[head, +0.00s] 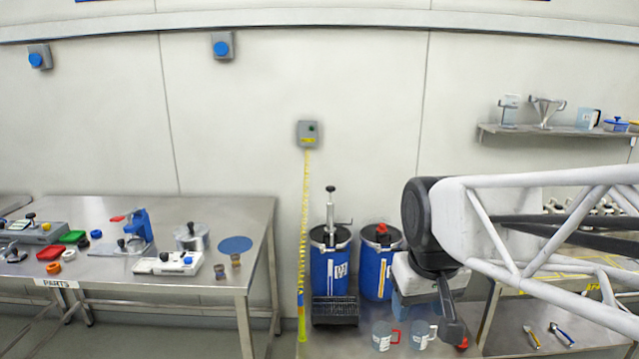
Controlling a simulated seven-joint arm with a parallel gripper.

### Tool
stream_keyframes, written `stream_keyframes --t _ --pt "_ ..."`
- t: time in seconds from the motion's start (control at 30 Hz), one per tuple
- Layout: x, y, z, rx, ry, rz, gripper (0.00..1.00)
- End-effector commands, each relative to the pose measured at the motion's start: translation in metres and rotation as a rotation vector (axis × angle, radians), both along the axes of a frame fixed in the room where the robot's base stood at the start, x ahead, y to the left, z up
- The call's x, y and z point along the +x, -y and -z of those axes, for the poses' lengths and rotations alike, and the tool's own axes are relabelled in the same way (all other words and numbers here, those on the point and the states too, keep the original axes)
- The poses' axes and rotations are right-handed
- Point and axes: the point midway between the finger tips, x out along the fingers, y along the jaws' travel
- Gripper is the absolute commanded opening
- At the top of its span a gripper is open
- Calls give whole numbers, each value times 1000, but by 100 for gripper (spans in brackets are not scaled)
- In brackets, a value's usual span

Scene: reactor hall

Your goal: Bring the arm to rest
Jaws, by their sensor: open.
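My arm comes in from the right as a white lattice link with a dark round joint. Below that joint hangs my gripper (448,318), open, seen at an angle with a dark part pointing down. It hangs over the bench (340,345) at the lower right, in front of the blue drums. Nothing shows held in it. Two grey mugs, one with a red handle (381,337) and one beside it (419,335), sit below and left of the gripper tip. Whether the tip touches anything cannot be told.
Blue drums (330,265) (374,270) stand behind the bench. A black ribbed block (335,311) and two hand tools (561,333) are near. A metal table (240,215) with several devices stands left. A wall shelf (560,130) is upper right.

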Motion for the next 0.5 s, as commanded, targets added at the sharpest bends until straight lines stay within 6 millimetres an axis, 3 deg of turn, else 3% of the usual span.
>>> stream_keyframes --t 0.2,0.5 --pt "-52 19 25 9 17 85 56" --pt "-89 30 47 16 27 151 56"
